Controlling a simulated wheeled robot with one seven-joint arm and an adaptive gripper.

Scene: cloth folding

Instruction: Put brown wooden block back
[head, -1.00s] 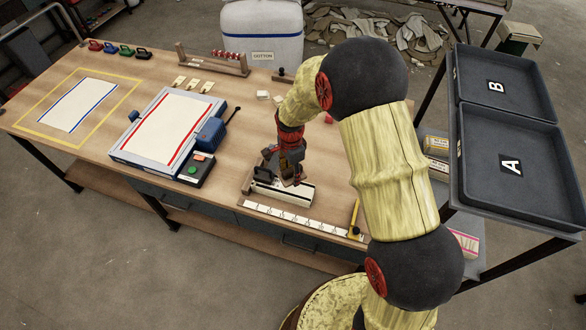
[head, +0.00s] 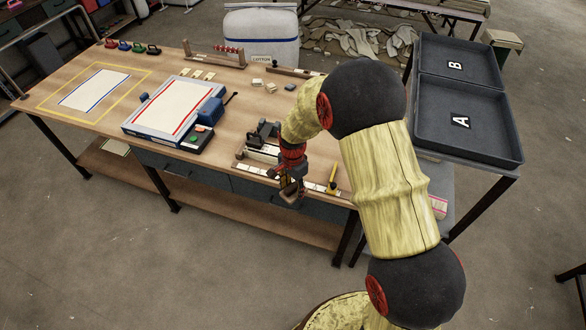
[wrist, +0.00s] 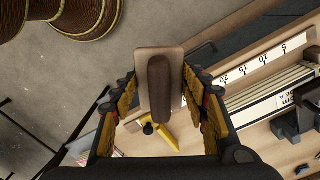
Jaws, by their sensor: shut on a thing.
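My gripper (head: 291,197) hangs at the front edge of the workbench (head: 226,133) in the head view, low over the drawer fronts. In the wrist view my gripper (wrist: 160,115) is shut on the brown wooden block (wrist: 173,63), a flat piece with a darker rounded grip on top. The block sits between the two fingers, with bare floor and the bench edge beneath it. In the head view the block (head: 290,187) is small and mostly hidden by the fingers.
A black-and-white fixture (head: 262,150) and a white ruler strip (head: 258,171) lie just behind my gripper. A yellow tool (head: 333,180) lies to its right. A red-bordered panel (head: 172,107) is on the left. Trays A (head: 455,150) and B (head: 492,86) stand on the right.

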